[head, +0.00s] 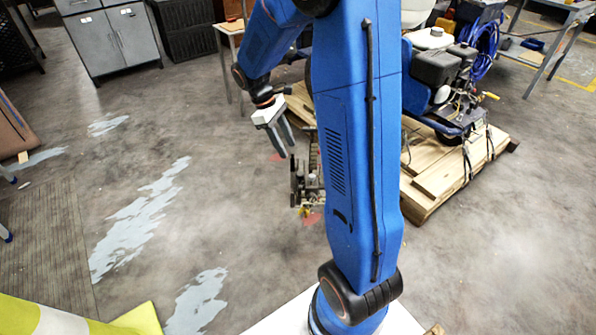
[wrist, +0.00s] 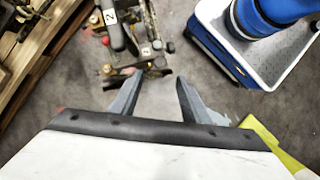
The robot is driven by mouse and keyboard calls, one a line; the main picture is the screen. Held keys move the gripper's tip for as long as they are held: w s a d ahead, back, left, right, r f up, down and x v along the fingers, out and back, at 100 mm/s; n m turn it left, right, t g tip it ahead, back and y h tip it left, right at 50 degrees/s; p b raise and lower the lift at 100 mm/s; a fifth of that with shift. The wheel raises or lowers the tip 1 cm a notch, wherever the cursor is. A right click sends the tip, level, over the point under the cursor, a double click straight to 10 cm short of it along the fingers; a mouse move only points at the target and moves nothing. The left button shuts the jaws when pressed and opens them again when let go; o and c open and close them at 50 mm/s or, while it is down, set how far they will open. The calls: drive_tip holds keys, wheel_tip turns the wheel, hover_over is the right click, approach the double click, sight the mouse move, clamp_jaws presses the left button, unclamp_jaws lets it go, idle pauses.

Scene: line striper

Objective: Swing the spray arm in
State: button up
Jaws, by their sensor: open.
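The line striper (head: 445,85), with a dark engine and blue hose, is strapped on a wooden pallet, partly behind my blue arm. The spray arm (head: 308,185), a dark metal assembly with small coloured parts, sticks out left of the pallet, low over the floor. My arm hides where it joins the machine. My gripper (head: 285,147) is open and empty, above and a little left of the spray arm in the picture. In the wrist view the spray arm (wrist: 135,60), with red knobs and numbered tags, lies beyond the open fingers (wrist: 158,82). I see no contact.
The wooden pallet (head: 430,190) bears the machine; its edge also shows in the wrist view (wrist: 50,50). A grey cabinet (head: 115,40) and a small table (head: 228,28) stand at the back. A yellow-green item (head: 140,318) is at front left. Paint-marked floor at left is open.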

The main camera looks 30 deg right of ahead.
sight(299, 173)
drive_tip(key=x, duration=1.1)
drive_tip(key=shift+d+f, duration=0.1)
drive_tip(key=shift+f, duration=0.25)
clamp_jaws()
